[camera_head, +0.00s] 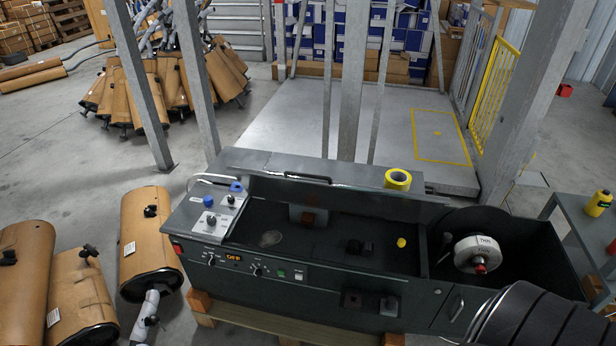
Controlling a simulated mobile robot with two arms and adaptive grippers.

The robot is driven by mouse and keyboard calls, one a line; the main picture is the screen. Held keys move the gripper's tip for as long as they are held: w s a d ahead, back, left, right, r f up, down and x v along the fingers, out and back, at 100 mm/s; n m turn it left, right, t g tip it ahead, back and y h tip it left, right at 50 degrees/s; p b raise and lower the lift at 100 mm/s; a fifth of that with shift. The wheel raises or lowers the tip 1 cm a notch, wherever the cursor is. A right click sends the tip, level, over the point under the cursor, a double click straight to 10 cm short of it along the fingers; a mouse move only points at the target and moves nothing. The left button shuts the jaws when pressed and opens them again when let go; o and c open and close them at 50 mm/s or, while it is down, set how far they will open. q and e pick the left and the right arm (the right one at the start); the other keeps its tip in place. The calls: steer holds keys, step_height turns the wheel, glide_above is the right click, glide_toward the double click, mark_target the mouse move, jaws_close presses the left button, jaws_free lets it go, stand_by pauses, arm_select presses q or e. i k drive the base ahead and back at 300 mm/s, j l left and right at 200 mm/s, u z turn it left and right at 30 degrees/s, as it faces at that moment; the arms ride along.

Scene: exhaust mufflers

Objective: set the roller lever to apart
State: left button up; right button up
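A dark green machine (300,313) stands in front of me with its grey lid raised over an open black well. A sloped grey panel at its left end carries blue knobs (236,187) and small black controls (211,221) on white labels. The front face has black knobs (258,270), a lit orange display (233,258) and a green button (282,273). A small black lever-like part (446,246) stands beside a white roll at the right end. I cannot tell which control is the roller lever, or its setting. Neither gripper shows.
A yellow tape roll (397,180) sits on the machine's top. A black ribbed shape (530,318) covers the lower right corner. A grey side table (590,225) holds a yellow bottle (598,203).

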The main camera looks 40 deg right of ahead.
mark_target(402, 244)
steer(key=z, duration=1.85)
steer(key=i+j+z, duration=0.25)
steer(key=k+l, duration=0.1)
